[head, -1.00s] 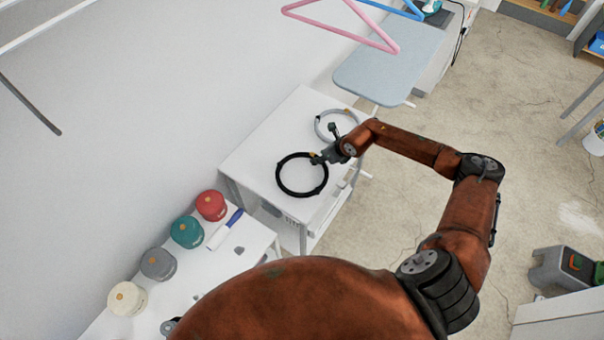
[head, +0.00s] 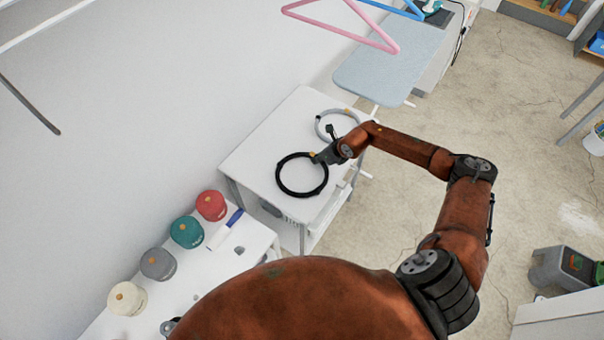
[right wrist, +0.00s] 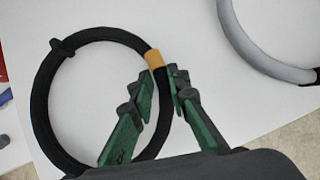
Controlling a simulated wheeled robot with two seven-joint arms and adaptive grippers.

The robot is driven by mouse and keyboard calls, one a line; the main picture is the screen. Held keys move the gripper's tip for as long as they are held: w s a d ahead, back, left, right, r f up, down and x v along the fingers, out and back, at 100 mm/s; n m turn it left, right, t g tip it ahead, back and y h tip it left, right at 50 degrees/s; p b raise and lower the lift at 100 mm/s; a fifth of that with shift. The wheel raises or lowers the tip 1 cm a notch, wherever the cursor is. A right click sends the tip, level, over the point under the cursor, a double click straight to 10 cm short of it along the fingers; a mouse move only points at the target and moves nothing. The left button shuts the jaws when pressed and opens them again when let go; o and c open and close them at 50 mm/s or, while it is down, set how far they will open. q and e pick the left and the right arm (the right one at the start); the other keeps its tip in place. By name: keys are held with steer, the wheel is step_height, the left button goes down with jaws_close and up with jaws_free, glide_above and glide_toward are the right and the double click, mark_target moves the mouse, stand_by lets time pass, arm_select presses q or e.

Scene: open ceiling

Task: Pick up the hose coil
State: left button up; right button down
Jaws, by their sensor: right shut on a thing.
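The black hose coil (head: 280,181) is a round ring at the white table, with a yellow-orange band (right wrist: 153,59) on its right side. My right gripper (head: 318,158) is shut on the ring's right side, just by the band. In the right wrist view the green and black fingers (right wrist: 168,92) stand on both sides of the tube, and the ring (right wrist: 40,105) shows nearly whole. I cannot tell whether the coil touches the table. My left gripper is not in view.
A grey coil (head: 322,118) lies behind on the same white table (head: 262,135). An ironing board (head: 385,70) is beyond. Hangers, including a pink one (head: 345,28), hang above.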

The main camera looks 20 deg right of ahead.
steer(key=shift+r, duration=0.15)
stand_by(0.4)
steer(key=shift+r, duration=0.5)
step_height(320, 180, up, 2)
steer(key=shift+r, duration=0.15)
steer(key=s+d+r, duration=0.4)
steer(key=s+r, duration=0.5)
steer(key=s, duration=0.4)
steer(key=shift+s+d+r, duration=0.15)
steer(key=shift+r, duration=0.1)
steer(key=shift+f, duration=0.1)
